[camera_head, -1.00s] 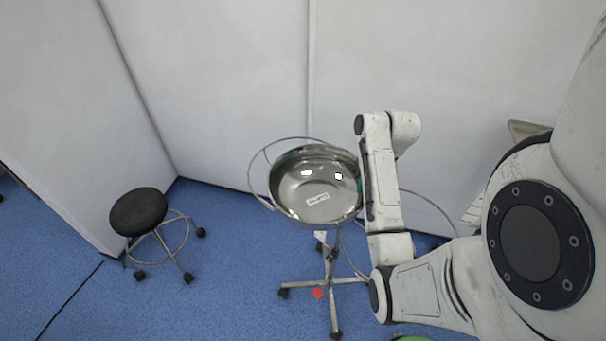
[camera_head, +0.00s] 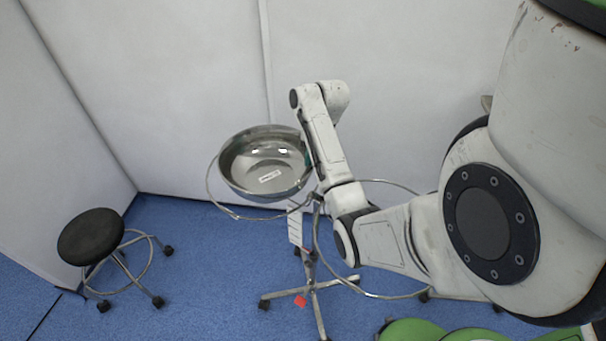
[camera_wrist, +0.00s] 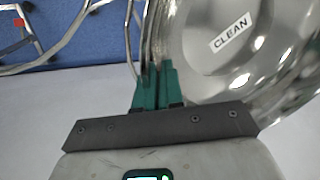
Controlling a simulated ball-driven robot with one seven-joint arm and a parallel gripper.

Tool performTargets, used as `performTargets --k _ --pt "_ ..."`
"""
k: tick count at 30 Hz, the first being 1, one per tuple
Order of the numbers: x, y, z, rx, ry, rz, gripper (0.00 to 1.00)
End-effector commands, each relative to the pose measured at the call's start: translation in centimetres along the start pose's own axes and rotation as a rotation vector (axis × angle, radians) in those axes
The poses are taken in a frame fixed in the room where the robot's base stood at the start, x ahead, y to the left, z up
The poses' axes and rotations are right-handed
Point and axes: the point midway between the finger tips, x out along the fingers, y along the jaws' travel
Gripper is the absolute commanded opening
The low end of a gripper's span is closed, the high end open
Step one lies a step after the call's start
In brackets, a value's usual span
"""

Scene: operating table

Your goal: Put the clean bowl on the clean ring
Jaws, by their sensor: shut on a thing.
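The shiny metal bowl (camera_head: 240,178) carries a white label, which reads CLEAN in the wrist view (camera_wrist: 268,62). My gripper (camera_head: 307,152) is shut on the bowl's right rim. Its green fingers show pinched on the rim in the wrist view (camera_wrist: 157,85). The bowl is held up, open side upward. A thin metal ring (camera_head: 211,196) shows beside and below the bowl, its far part hidden by the bowl. A second ring (camera_head: 372,296) lies to the right, partly behind my arm. I cannot read which ring is the clean one.
The wheeled ring stand (camera_head: 315,300) rests on the blue floor, with a red tag (camera_head: 300,301) at its base. A white striped sheet (camera_head: 295,226) hangs by its pole. A black stool (camera_head: 91,237) stands at left. White walls are close behind.

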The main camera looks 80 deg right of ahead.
Motion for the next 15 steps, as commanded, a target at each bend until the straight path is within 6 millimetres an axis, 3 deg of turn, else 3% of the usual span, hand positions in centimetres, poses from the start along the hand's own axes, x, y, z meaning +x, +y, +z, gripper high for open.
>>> performTargets --k 6,15 --pt "2.8 -0.9 -1.9 0.001 0.002 0.000 0.00" --pt "5.3 -0.9 -2.6 0.002 0.000 0.001 0.00"
